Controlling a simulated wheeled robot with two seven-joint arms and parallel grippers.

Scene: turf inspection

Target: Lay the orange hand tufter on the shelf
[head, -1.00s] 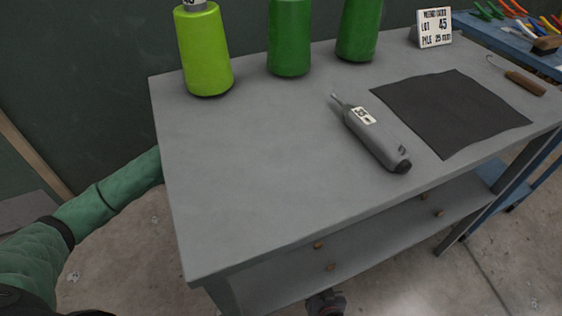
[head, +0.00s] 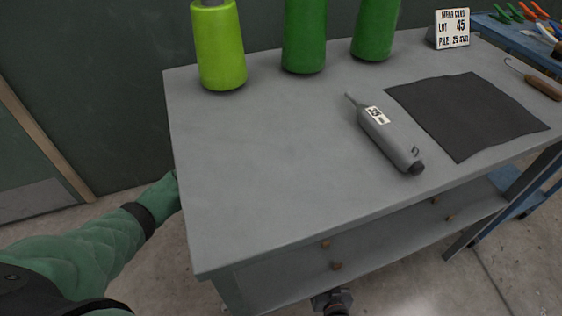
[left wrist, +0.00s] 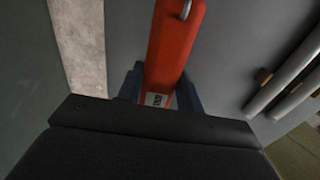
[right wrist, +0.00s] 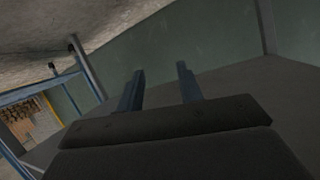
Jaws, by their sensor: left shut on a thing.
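My left gripper (left wrist: 160,88) is shut on the orange hand tufter (left wrist: 175,45), a red-orange body with a small white label near the fingers. In the head view my left arm reaches behind the left end of the grey table, which hides the gripper and the tufter. My right gripper (right wrist: 160,88) is open and empty.
On the table top (head: 270,150) lie a grey tufter (head: 388,138) and a dark cloth (head: 468,115). A lime bottle (head: 219,50) and two green ones stand at the back beside a lot sign (head: 452,29). Pegs (left wrist: 264,76) and grey bars show in the left wrist view.

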